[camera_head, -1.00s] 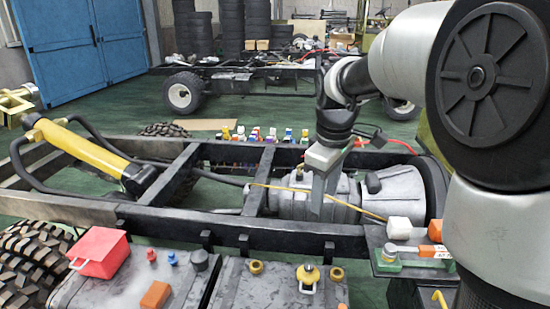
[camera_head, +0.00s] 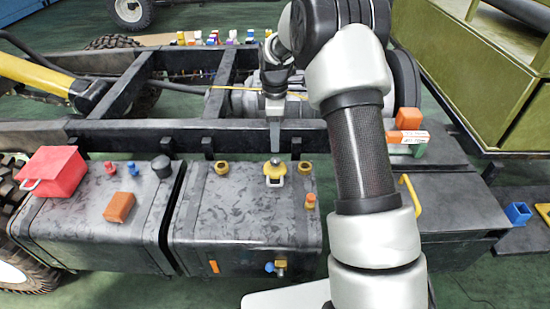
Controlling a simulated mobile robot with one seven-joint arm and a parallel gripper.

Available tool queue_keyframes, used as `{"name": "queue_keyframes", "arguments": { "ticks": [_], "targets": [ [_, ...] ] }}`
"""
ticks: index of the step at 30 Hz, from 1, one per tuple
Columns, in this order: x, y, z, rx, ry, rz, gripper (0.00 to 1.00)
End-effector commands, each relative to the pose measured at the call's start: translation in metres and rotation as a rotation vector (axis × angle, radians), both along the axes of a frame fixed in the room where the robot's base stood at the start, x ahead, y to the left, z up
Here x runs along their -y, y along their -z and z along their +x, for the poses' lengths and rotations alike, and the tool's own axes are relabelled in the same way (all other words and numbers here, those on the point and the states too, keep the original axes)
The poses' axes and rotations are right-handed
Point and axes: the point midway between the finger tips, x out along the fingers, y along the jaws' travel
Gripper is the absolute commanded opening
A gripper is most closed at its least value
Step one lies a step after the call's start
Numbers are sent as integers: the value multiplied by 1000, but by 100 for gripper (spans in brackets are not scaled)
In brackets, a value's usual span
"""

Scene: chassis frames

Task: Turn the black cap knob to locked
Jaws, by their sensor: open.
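The black cap knob (camera_head: 162,166) stands upright on top of the left grey tank (camera_head: 75,215), near its right end. Its turn position is too small to read. My gripper (camera_head: 274,148) points down over the right tank (camera_head: 245,230), just behind a yellow cap with a pale shackle (camera_head: 274,172). It is well to the right of the black cap and apart from it. The gripper is open, seen edge-on, and I see nothing held in it.
A red box (camera_head: 52,170), small red and blue caps, and an orange block (camera_head: 119,207) share the left tank. Yellow rings (camera_head: 222,168) sit on the right tank. The black frame rail (camera_head: 200,135) runs behind. Between the black cap and my gripper stands one yellow ring.

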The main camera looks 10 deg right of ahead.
Motion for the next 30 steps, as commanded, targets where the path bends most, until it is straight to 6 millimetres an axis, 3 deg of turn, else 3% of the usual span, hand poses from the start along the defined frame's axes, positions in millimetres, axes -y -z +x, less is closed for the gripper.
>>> {"name": "queue_keyframes", "arguments": {
  "ticks": [1,6,12,25,30],
  "targets": [
    [0,15,-1,-3,0,0,45],
    [0,49,-1,-2,0,-2,45],
    [0,75,0,-1,1,-1,45],
    [0,83,0,0,1,0,45],
    [0,83,0,0,1,0,16]
  ]
}}
